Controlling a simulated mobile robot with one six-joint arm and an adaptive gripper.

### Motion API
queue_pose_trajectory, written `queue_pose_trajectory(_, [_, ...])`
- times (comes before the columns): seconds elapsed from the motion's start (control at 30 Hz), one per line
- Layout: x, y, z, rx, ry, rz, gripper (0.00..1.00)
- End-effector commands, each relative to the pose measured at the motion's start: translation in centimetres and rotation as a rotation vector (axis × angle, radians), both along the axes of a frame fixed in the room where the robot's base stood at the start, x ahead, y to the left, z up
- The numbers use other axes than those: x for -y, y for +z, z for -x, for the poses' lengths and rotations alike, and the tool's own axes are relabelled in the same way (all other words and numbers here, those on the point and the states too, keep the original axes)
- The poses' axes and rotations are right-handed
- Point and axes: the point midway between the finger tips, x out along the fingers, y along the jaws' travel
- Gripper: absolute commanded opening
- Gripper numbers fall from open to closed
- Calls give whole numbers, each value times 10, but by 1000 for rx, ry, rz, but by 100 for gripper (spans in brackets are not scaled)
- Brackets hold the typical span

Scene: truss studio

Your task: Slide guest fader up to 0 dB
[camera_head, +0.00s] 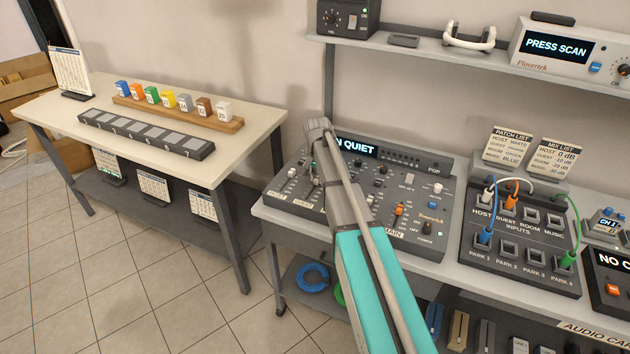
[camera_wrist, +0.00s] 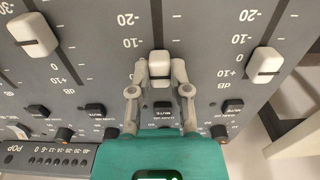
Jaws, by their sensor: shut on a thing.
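In the wrist view my gripper (camera_wrist: 159,78) is shut on a white fader cap (camera_wrist: 158,64), one finger on each side. The cap is past the -10 mark, on the +10 side; my fingers hide some scale marks, so its exact reading is unclear. No channel name shows beside it there. A second white cap (camera_wrist: 33,36) is at the upper left, and a third (camera_wrist: 265,66) is at the right. In the head view my gripper (camera_head: 316,178) is low over the left part of the grey mixer (camera_head: 400,238), near the HOST and GUEST labels. My arm hides part of the faders.
A patch box (camera_head: 520,262) with plugged cables stands right of the mixer. A MIX LIST card (camera_head: 557,158) stands behind it. A shelf (camera_head: 420,50) runs above.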

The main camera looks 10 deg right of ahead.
Motion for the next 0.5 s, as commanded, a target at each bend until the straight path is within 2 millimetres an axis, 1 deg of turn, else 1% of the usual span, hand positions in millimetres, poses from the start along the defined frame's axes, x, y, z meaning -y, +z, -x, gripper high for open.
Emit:
queue_pose_trajectory(0.1, [0, 0, 0, 1, 0, 1, 0])
queue_pose_trajectory(0.13, [0, 0, 0, 1, 0, 1, 30])
queue_pose_trajectory(0.3, [0, 0, 0, 1, 0, 1, 60])
queue_pose_trajectory(0.5, [0, 0, 1, 0, 0, 0, 60])
